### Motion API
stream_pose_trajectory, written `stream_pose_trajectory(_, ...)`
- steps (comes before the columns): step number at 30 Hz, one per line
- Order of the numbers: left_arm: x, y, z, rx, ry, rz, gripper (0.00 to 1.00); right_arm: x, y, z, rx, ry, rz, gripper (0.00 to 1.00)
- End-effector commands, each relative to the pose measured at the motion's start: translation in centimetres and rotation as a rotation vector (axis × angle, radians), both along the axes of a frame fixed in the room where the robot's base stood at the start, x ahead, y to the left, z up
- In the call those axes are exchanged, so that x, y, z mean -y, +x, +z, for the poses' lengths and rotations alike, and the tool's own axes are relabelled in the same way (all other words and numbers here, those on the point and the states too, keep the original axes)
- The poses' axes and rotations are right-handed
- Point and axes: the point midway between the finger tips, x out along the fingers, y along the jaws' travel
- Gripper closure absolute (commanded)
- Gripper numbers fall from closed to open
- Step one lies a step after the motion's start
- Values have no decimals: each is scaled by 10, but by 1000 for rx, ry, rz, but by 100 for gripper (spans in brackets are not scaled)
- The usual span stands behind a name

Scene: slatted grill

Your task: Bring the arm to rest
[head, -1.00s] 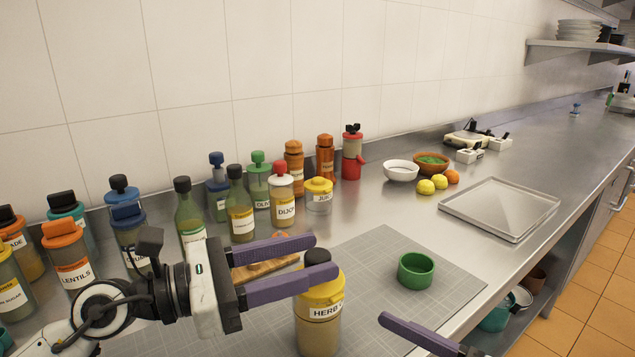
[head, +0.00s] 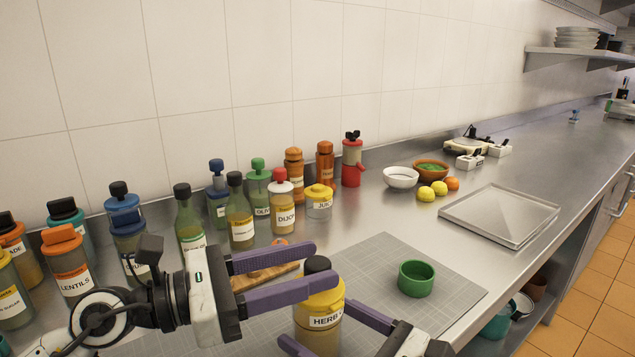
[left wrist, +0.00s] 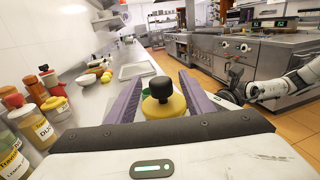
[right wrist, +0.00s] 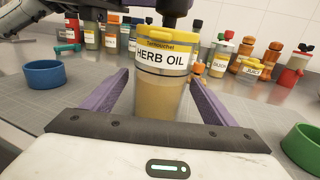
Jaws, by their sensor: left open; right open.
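The herb oil bottle (head: 318,338), with a yellow lid and black cap, stands upright on the grey mat; it also shows in the right wrist view (right wrist: 162,85). My left gripper (head: 327,264) is open, its purple fingers level with the bottle's top. In the left wrist view the yellow lid (left wrist: 165,107) shows between those fingers. My right gripper (head: 315,323) is open and low at the bottle. In the right wrist view the bottle stands between its fingers, with visible gaps on both sides. Neither gripper holds anything.
Several labelled bottles and jars line the wall, including a dijon jar (head: 283,206). A green bowl (head: 416,278) sits on the mat (head: 450,292), right of the bottle. A blue bowl (right wrist: 45,74) shows in the right wrist view. A metal tray (head: 500,215) lies further right.

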Motion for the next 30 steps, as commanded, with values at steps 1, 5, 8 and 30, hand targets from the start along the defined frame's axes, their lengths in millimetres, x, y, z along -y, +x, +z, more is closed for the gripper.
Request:
stream_pose_trajectory(1, 0, 0, 0, 0, 0, 0, 52, -10, 7, 2, 2, 4, 2, 20)
stream_pose_trajectory(5, 23, 9, 2, 2, -4, -3, 52, -11, 8, 0, -1, -1, 1, 20)
stream_pose_trajectory(8, 41, 18, 1, 1, -4, -2, 52, -11, 8, 0, -1, -1, 1, 20)
stream_pose_trajectory(30, 55, 24, 38, 0, 0, 0, 52, -10, 8, 0, 0, 0, 1, 20)
